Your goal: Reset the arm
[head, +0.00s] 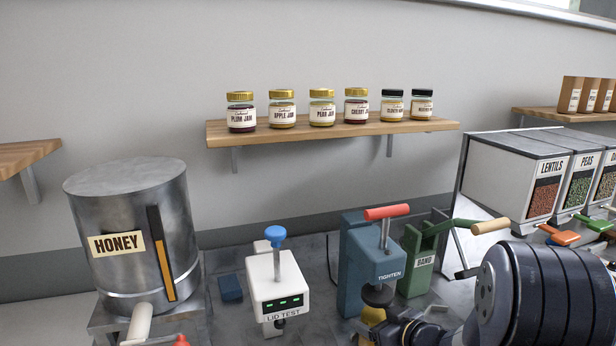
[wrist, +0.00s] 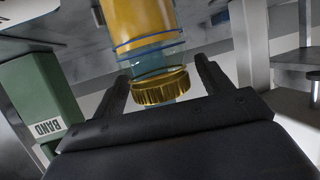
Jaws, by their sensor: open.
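My gripper (wrist: 162,73) is open in the wrist view, with one finger on each side of a jar's gold lid (wrist: 160,88). Gaps show between the fingers and the lid. The jar (wrist: 143,20) has yellow-orange contents and appears upside down in this view. In the head view my gripper (head: 402,326) is low by the blue TIGHTEN station (head: 372,258), partly hidden by my arm. A yellow patch (head: 374,315), likely the jar, shows below the station's dark head.
The green BAND station (head: 418,272) stands close to the right of the TIGHTEN station. The LID TEST device (head: 279,290) and honey tank (head: 135,225) stand left. Dispensers (head: 515,180) stand right. A shelf (head: 330,134) with several jars hangs above.

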